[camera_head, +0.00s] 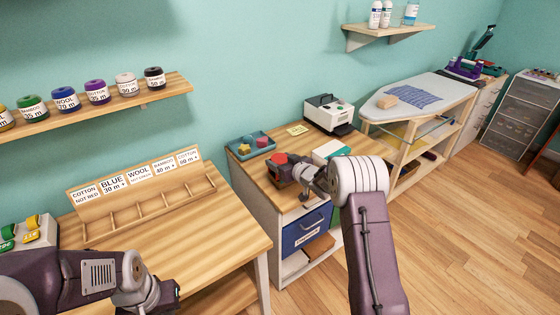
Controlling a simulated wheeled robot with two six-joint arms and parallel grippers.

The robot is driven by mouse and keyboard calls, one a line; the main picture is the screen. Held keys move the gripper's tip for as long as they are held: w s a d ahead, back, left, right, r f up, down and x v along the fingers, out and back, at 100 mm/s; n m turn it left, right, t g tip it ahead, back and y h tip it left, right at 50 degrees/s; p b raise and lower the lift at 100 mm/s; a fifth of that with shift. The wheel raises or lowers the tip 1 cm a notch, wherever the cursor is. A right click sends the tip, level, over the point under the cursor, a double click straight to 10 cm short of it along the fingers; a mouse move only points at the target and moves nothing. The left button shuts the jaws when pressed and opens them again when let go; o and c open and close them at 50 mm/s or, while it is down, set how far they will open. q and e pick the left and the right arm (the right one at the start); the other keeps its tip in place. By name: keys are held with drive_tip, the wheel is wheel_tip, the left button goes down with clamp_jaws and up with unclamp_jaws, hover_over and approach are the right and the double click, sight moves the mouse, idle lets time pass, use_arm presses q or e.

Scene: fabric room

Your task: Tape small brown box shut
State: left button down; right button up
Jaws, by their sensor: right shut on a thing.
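My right gripper (300,176) is over the wooden cabinet top, left of the white and green box. It is shut on a small dark brown item with a red top (279,160). The gripper partly hides this item, and I cannot tell whether it is the small brown box, a tape tool or both together. My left gripper (166,297) is low at the bottom left, in front of the sorting table's front edge. Its fingers are dark and small in view, so I cannot tell whether they are open. No strip of tape can be made out.
The cabinet top (262,172) also holds a blue tray (250,146), a yellow pad (297,130), a white machine (328,113) and a white and green box (329,151). A blue bin (304,231) sits below. A wooden sorting rack (140,205) stands on the left table.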

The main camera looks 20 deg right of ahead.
drive_tip(key=shift+p, duration=0.9)
idle(2.9)
drive_tip(key=shift+d, duration=0.15)
drive_tip(key=shift+w+d, duration=0.1)
drive_tip(key=shift+d, duration=0.1)
drive_tip(key=shift+w+d+p, duration=0.2)
drive_tip(key=shift+d+p, duration=0.25)
drive_tip(key=shift+d, duration=0.2)
drive_tip(key=shift+d, duration=0.1)
drive_tip(key=shift+w+d+p, duration=0.3)
drive_tip(key=shift+d+p, duration=0.2)
drive_tip(key=shift+d, duration=0.45)
drive_tip(key=shift+w+d+p, duration=0.15)
drive_tip(key=shift+d+p, duration=0.1)
drive_tip(key=shift+d, duration=0.25)
drive_tip(key=shift+w+d+p, duration=0.15)
drive_tip(key=shift+d+p, duration=0.05)
drive_tip(key=shift+d, duration=0.3)
